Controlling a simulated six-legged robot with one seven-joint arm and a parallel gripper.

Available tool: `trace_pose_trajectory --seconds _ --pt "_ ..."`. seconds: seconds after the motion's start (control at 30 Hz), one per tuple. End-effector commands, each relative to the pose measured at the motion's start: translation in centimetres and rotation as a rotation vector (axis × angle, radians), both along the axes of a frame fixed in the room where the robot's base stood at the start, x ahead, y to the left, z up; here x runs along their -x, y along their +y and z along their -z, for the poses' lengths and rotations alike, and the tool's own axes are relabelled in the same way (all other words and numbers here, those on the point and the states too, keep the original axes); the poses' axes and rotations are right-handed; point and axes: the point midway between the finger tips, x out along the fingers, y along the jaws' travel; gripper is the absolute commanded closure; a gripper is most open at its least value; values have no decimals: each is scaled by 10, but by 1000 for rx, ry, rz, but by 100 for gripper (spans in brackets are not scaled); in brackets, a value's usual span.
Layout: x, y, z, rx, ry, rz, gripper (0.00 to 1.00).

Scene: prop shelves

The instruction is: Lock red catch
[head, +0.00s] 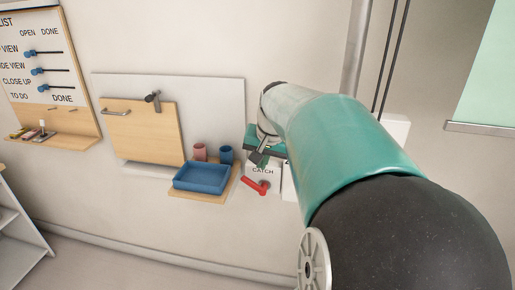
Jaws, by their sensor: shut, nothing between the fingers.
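The red catch (256,186) is a small red lever on a white wall plate (249,171) marked CATCH. The lever slants, with its left end higher and its round pivot end lower right. My gripper (257,160) is dark and shut, with nothing seen in its fingers. In the picture it lies just above the CATCH label and above the red lever, apart from the lever. My teal arm covers the right part of the plate and what is behind it. Depth between the fingertips and the plate is hard to tell.
Left of the catch, a wooden ledge (233,184) bears a blue tray (200,177), a pink cup (200,152) and a blue cup (226,154). Further left are a wooden door panel (142,132) with a dark latch (153,98) and a list board (37,62). Wall below the catch is clear.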

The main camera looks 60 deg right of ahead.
Motion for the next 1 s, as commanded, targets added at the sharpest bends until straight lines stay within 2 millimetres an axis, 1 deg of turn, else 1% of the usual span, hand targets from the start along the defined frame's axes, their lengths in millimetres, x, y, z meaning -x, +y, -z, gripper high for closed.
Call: trace_pose_trajectory --seconds 0.03,0.1,0.2,0.33,0.47,0.77,1.0 --pt "-3 -1 11 -2 4 0 100" --pt "-9 -1 22 -1 5 -3 100" --pt "-17 3 34 -2 3 -2 100" --pt "-24 6 44 -1 2 0 100" --pt "-25 6 47 0 0 1 100" --pt "-26 6 47 0 1 0 100" --pt "-28 7 48 14 34 -1 100"
